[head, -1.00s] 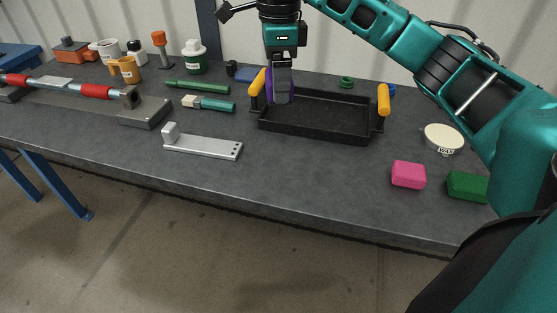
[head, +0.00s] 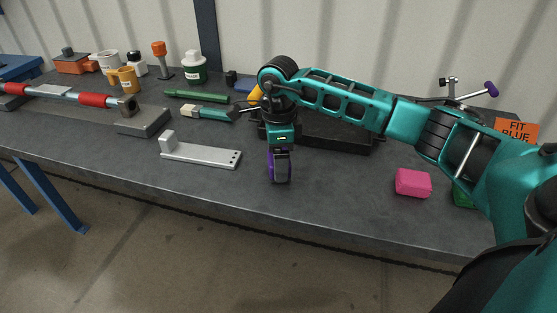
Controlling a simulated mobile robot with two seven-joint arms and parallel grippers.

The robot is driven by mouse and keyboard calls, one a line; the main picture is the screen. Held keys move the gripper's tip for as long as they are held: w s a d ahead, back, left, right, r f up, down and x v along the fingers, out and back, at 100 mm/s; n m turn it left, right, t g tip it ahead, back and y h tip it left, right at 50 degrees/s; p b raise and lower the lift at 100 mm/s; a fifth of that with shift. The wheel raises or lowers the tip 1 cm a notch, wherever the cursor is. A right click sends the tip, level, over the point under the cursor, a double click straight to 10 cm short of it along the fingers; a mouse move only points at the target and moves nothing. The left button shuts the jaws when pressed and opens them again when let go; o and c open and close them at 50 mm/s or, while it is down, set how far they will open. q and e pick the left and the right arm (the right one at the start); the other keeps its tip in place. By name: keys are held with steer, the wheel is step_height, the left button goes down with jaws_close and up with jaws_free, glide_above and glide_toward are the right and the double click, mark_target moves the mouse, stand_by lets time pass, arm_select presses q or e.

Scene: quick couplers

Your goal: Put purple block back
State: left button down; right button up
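My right gripper (head: 280,176) comes in from the right and points down over the front middle of the table, between the silver bracket and the pink block. It is shut on the purple block (head: 271,166), which shows as a purple edge beside the grey fingers; the fingers hide most of it. I cannot tell whether the block touches the table. The black tray (head: 335,135) stands behind the gripper, largely covered by my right arm. My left gripper is not in view.
A silver bracket (head: 200,154) lies to the left of the gripper. A pink block (head: 413,183) and a partly hidden green block (head: 463,197) sit to the right. A brush (head: 210,112) and green rod (head: 197,96) lie behind. The table front around the gripper is clear.

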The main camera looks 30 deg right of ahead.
steer(key=shift+f, duration=0.25)
steer(key=shift+f, duration=0.1)
steer(key=shift+f, duration=0.15)
steer(key=o, duration=0.8)
